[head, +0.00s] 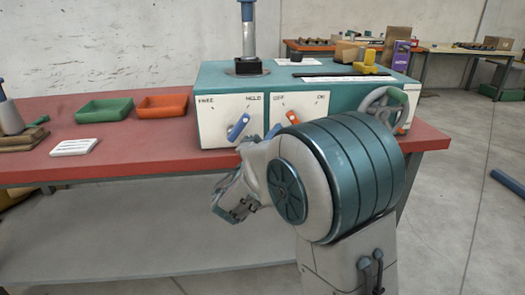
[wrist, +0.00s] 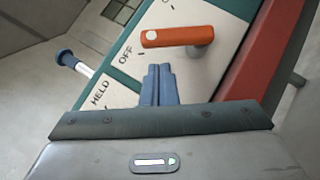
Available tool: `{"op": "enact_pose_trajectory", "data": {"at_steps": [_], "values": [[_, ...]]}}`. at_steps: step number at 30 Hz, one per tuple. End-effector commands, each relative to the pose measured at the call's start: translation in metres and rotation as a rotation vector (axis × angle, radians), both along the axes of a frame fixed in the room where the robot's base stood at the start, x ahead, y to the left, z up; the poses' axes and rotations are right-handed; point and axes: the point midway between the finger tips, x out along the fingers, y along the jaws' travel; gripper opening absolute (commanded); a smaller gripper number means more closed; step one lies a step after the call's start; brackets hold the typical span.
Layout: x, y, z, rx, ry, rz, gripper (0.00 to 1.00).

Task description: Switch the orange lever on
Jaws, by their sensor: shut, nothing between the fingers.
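The orange lever (head: 293,117) is on the white front panel of the teal machine, between the OFF and ON marks. It leans up and left, toward OFF. In the wrist view the orange lever (wrist: 175,37) juts from a round grey hub, with its free end near the OFF label. My gripper (wrist: 158,70) is shut and empty. Its blue-grey fingertips are just below the lever's free end in that view, with a small gap visible. In the head view my gripper (head: 273,131) shows only as a bit of blue left of the lever; my arm hides the rest.
A blue lever (head: 238,127) on the FREE/HELD panel is close to the left. A handwheel (head: 383,106) is at the machine's right end. Green (head: 104,110) and orange (head: 163,105) trays lie on the red bench (head: 110,163). The space before the bench is open.

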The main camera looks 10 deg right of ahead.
Motion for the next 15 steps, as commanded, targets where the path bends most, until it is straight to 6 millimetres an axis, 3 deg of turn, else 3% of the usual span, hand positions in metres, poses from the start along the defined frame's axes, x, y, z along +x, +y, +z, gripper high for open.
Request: {"op": "enact_pose_trajectory", "data": {"at_steps": [6, 15], "values": [[-0.0001, -0.0135, 0.009, 0.001, 0.001, 0.0, 0.0], [0.0, -0.0143, 0.0099, 0.0, 0.002, 0.001, 0.0]]}}
